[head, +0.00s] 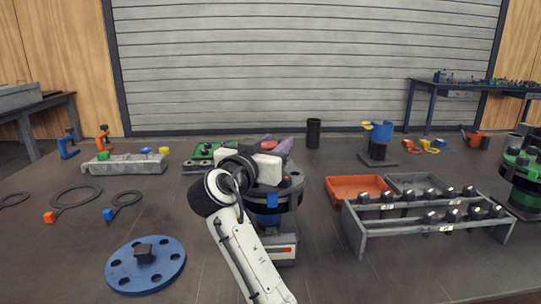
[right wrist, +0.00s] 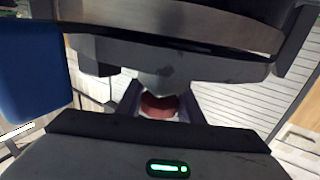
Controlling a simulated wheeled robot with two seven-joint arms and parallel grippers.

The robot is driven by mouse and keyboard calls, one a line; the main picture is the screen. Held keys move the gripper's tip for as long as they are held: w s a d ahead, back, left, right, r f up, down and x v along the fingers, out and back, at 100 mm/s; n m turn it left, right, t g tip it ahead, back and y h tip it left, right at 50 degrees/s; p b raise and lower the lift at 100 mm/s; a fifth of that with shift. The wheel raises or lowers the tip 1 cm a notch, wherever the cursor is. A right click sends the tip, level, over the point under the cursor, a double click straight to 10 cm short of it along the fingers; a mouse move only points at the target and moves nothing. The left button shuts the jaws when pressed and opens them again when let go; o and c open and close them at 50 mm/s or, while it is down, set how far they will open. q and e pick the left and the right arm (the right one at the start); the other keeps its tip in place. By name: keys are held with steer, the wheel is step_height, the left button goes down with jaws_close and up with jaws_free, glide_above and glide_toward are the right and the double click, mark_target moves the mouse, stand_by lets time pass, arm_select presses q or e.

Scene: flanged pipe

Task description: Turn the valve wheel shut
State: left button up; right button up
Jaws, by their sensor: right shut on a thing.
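The valve wheel (head: 268,145) is a small red disc at the top of the dark flanged pipe assembly (head: 287,195) in the middle of the table. My right gripper (head: 267,147) reaches over the assembly from the front, its white and black wrist hiding much of the wheel and pipe. In the right wrist view the red wheel (right wrist: 160,105) sits between the two dark fingers (right wrist: 160,110), which are shut on it. Dark flange rims (right wrist: 180,60) cross the upper part of that view. My left gripper is not in view.
A blue flange disc (head: 145,265) lies at the front left. An orange tray (head: 357,188) and a grey rack (head: 430,225) of bolts stand to the right. A black cylinder (head: 313,133) stands behind. A green-topped pipe (head: 522,170) is at the far right.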

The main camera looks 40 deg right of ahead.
steer(key=shift+s+d+m+g+h+b, duration=0.15)
steer(key=shift+m+g+h+b, duration=0.55)
steer(key=shift+g, duration=0.4)
steer(key=shift+s+r+m+g+h+b, duration=0.1)
steer(key=shift+s+m+g+h+b, duration=0.1)
steer(key=shift+m+g, duration=0.25)
steer(key=shift+s+m+g+h+b, duration=0.1)
steer(key=shift+m+g+b, duration=0.1)
steer(key=shift+m+g, duration=0.25)
steer(key=shift+d+g, duration=0.1)
steer(key=shift+g, duration=0.5)
steer(key=shift+s+m, duration=0.1)
steer(key=shift+m, duration=0.2)
steer(key=o, duration=1.1)
